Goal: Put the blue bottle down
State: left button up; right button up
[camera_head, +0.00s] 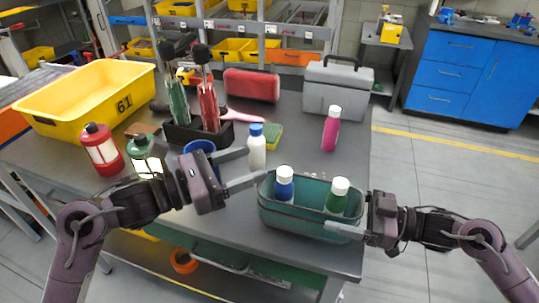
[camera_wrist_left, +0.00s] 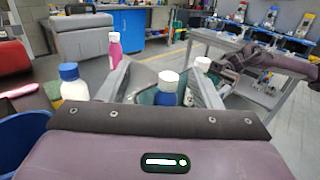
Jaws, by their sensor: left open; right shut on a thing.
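The blue bottle (camera_head: 284,192) with a white cap stands upright in the teal tray (camera_head: 300,220), left of a green bottle (camera_head: 336,200) with a white cap. My left gripper (camera_head: 258,164) is open and empty, left of the tray, with its fingers pointing toward the blue bottle. In the left wrist view the blue bottle (camera_wrist_left: 166,98) shows ahead between the fingers, its lower part hidden. My right gripper (camera_head: 352,229) is shut on the tray's right end.
A white bottle (camera_head: 257,154) with a blue cap stands close behind the left gripper's far finger. A pink bottle (camera_head: 331,132), grey case (camera_head: 338,92), blue cup (camera_head: 199,149) and yellow bin (camera_head: 72,110) share the table. The tray sits near the front edge.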

pick_arm(q)
jog(key=v, duration=0.4)
jog(key=shift+s+a, duration=0.15)
pick_arm(e)
jog(key=o, duration=1.1)
jog(key=shift+d, duration=0.1)
